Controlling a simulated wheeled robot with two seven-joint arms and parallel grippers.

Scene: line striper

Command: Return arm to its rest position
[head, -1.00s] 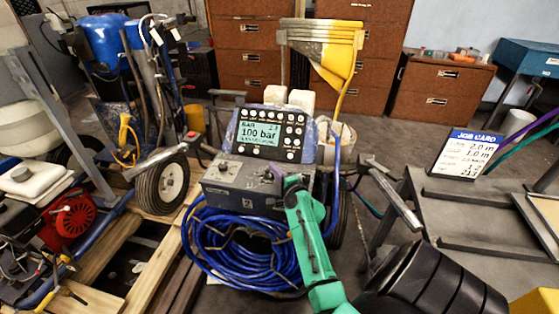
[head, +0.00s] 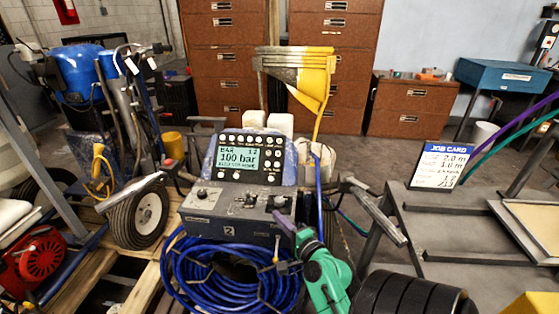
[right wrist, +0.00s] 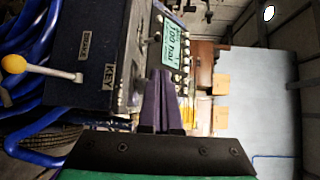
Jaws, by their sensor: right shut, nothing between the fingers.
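My right gripper (head: 284,220) has purple fingers on a green arm. It is at the front of the line striper's grey control box (head: 230,225), just below a dark knob (head: 278,203). Whether it touches the box is unclear. The display panel (head: 238,158) reads 100 bar. My left gripper is not in view.
A coiled blue hose (head: 225,275) hangs below the box. A wheel (head: 140,215) and wooden pallet stand left. Black ribbed cylinder (head: 410,293) lies front right, near a metal frame with the job card (head: 440,164). A yellow-handled lever (right wrist: 14,64) shows in the wrist view.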

